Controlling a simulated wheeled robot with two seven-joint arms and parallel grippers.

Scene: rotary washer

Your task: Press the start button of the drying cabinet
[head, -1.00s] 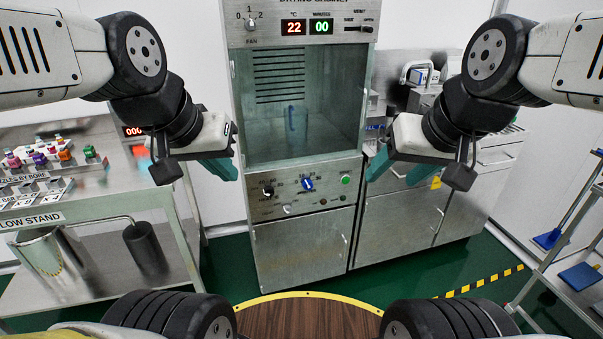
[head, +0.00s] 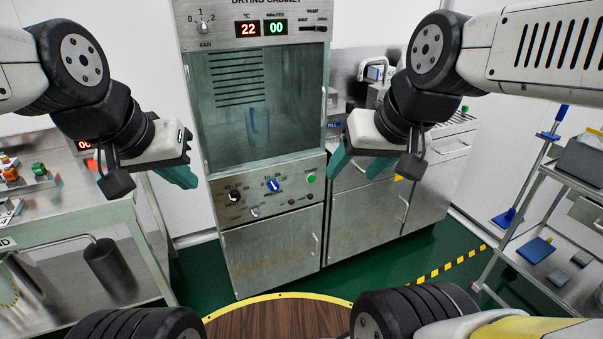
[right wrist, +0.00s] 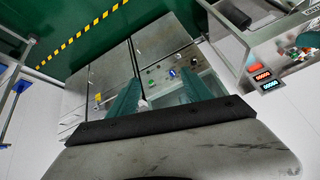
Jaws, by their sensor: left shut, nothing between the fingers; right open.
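The drying cabinet (head: 265,245) stands ahead, with a glass door above a control panel (head: 240,197). The panel has a black knob (head: 234,195), a blue knob (head: 272,185) and a green button (head: 311,177) at its right end. Its upper displays read 22 and 00. In the right wrist view the green button (right wrist: 151,82) and blue knob (right wrist: 172,73) show near the fingers. My right gripper (head: 355,172) is open, in front of and right of the green button in the head view. My left gripper (head: 190,180) is shut and empty, left of the panel. Neither visibly touches the panel.
A steel bench (head: 128,213) with a hanging dark cylinder (head: 107,264) stands at left. Steel cupboards (head: 375,215) adjoin the cabinet's right side. A shelf rack (head: 545,225) is at far right. Green floor (head: 400,257) is open between.

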